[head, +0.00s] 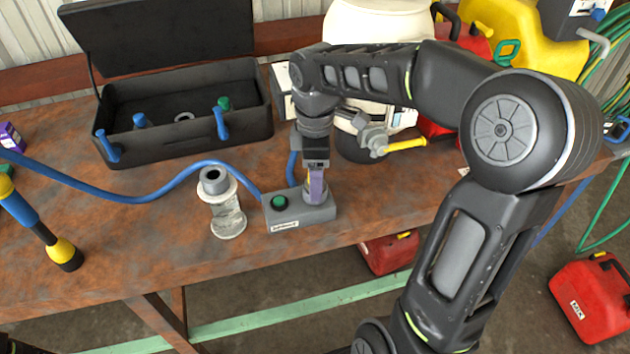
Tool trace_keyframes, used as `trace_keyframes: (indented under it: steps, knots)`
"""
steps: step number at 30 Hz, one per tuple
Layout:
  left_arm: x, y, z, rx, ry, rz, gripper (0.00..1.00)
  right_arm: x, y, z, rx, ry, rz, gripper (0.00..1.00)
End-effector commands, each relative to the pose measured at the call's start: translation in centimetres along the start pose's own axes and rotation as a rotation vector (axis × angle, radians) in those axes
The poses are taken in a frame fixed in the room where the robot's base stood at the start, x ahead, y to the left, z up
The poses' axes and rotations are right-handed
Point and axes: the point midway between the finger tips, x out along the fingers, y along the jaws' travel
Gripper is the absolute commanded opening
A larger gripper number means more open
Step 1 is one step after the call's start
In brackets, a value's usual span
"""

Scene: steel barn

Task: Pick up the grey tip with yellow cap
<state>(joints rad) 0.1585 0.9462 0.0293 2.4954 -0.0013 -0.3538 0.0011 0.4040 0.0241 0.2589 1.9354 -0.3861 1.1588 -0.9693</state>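My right gripper (316,168) comes down from above onto the right end of a grey box (290,220) with a green button. A narrow purple and yellow strip shows between gripper and box. It may be part of the fingers or of a held piece, and the fingers hide what is there. I cannot tell whether the gripper is open or shut, or whether the grey tip with yellow cap is under it. A grey fitting with a yellow handle (405,145) sticks out by the white tank, behind and right of the gripper. My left gripper is not in view.
An open black case (200,150) with blue and green pieces stands behind left. A grey spool-like piece (228,218) stands left of the box. A blue hose (130,198) crosses the table. A black, blue and yellow tool (40,230) is at left.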

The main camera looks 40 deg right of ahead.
Motion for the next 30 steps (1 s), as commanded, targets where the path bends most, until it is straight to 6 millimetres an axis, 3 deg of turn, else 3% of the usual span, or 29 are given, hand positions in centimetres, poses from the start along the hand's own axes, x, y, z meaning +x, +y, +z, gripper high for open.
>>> trace_keyframes:
  steps: [23, 30]
  knots:
    - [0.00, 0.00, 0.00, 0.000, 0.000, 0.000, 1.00, -0.01, 0.00, 0.00, 0.000, 0.000, 0.000, 0.01]
    - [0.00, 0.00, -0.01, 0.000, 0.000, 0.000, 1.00, -0.04, 0.01, 0.00, 0.000, 0.000, 0.000, 0.00]
